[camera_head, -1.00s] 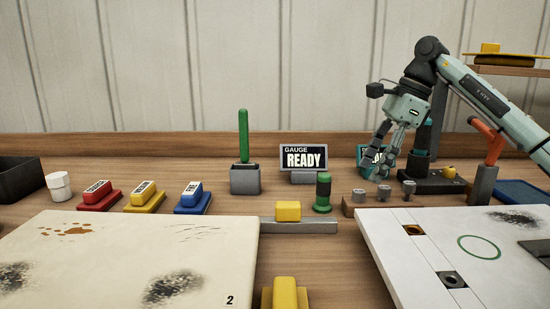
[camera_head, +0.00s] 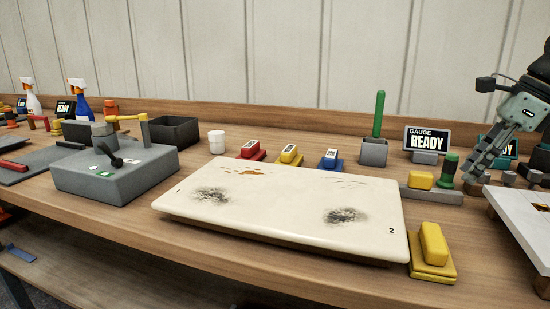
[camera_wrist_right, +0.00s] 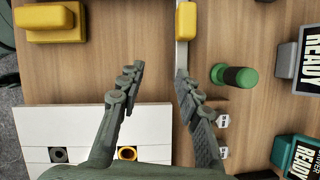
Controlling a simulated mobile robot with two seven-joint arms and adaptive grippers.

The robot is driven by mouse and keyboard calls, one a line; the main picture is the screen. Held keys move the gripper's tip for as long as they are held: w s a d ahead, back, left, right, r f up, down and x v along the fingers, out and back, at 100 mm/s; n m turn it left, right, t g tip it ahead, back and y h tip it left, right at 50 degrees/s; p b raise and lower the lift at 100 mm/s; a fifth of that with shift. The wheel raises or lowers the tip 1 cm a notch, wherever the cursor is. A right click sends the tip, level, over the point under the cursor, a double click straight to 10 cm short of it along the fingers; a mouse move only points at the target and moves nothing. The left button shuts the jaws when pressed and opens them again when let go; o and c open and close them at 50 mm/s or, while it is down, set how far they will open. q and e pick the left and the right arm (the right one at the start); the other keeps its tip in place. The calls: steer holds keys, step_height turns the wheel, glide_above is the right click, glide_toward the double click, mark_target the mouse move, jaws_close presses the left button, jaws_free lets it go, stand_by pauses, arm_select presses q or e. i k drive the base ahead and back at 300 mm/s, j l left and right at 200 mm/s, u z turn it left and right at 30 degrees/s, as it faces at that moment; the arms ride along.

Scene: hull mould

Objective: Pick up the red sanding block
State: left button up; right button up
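The red sanding block (camera_head: 247,150) sits on the wooden bench behind the cream panel (camera_head: 290,205), at the left end of a row with a yellow block (camera_head: 290,154) and a blue block (camera_head: 331,159). A label shows on its side. My right gripper (camera_head: 474,178) is at the right of the head view, beside the green cylinder (camera_head: 448,168) and far to the right of the red block. In the right wrist view its fingers (camera_wrist_right: 158,78) are apart with nothing between them. The red block does not show there. My left gripper is not in view.
A grey box (camera_head: 115,175) with a lever, a white jar (camera_head: 217,142) and a dark bin (camera_head: 172,131) stand left of the red block. A grey holder (camera_head: 374,152) with a green stick and a READY sign (camera_head: 426,138) stand to the right.

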mark_target(251, 151)
steer(key=i+j+u, duration=0.1)
steer(key=j, duration=0.45)
steer(key=i+j+u, duration=0.1)
steer(key=j, duration=0.45)
steer(key=i+j+u, duration=0.1)
steer(key=i, duration=0.2)
steer(key=i+j+u, duration=0.1)
steer(key=i, duration=0.25)
